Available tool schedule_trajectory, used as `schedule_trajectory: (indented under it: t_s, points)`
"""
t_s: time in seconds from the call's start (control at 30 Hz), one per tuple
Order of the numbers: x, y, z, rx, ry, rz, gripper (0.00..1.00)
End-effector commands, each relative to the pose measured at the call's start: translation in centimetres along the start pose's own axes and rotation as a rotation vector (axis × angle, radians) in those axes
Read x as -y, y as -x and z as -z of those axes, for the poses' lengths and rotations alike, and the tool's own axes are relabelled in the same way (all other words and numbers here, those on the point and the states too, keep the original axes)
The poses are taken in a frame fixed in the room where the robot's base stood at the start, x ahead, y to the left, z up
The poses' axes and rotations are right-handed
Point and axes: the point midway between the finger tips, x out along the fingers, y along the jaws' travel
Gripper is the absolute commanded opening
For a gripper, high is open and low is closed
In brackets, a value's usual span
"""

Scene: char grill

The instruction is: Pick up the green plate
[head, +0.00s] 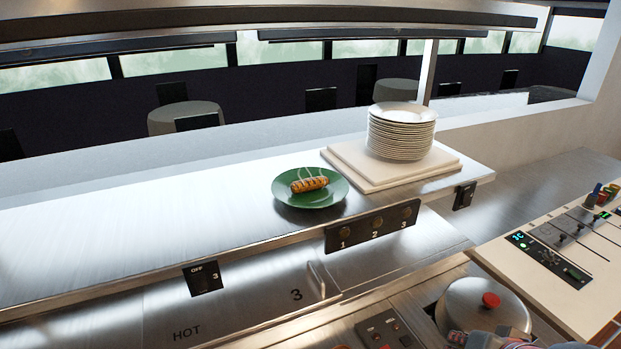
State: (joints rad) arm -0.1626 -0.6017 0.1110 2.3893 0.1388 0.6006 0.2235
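The green plate (290,197) lies flat on the steel pass shelf, near its front edge and just left of a pale board. A grilled, browned sausage-like item (310,184) lies on the plate, with faint wisps above it. No gripper fingers can be made out in the head view. At the bottom right edge there are grey and reddish parts, cut off by the frame, that I cannot identify.
A stack of white plates (401,135) stands on the pale board (350,158), right behind the green plate. A panel numbered 1 to 3 (374,228) hangs on the shelf's front edge. A lidded pot (470,312) and a control console (560,250) are lower right. The shelf (130,225) is clear leftward.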

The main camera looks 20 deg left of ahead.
Motion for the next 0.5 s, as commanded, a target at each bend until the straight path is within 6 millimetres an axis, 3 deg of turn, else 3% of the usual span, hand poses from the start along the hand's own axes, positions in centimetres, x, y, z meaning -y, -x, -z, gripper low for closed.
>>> schedule_trajectory:
  t_s: [0.03, 0.2, 0.3, 0.5]
  points:
    - [3.4, 0.1, 2.6, -0.009, -0.050, 0.048, 0.08]
    - [12.9, -2.1, 8.2, -0.066, -0.276, 0.195, 0.08]
    - [18.2, -3.4, 10.3, -0.088, -0.417, 0.268, 0.08]
    - [27.6, -5.8, 12.2, -0.129, -0.702, 0.384, 0.08]
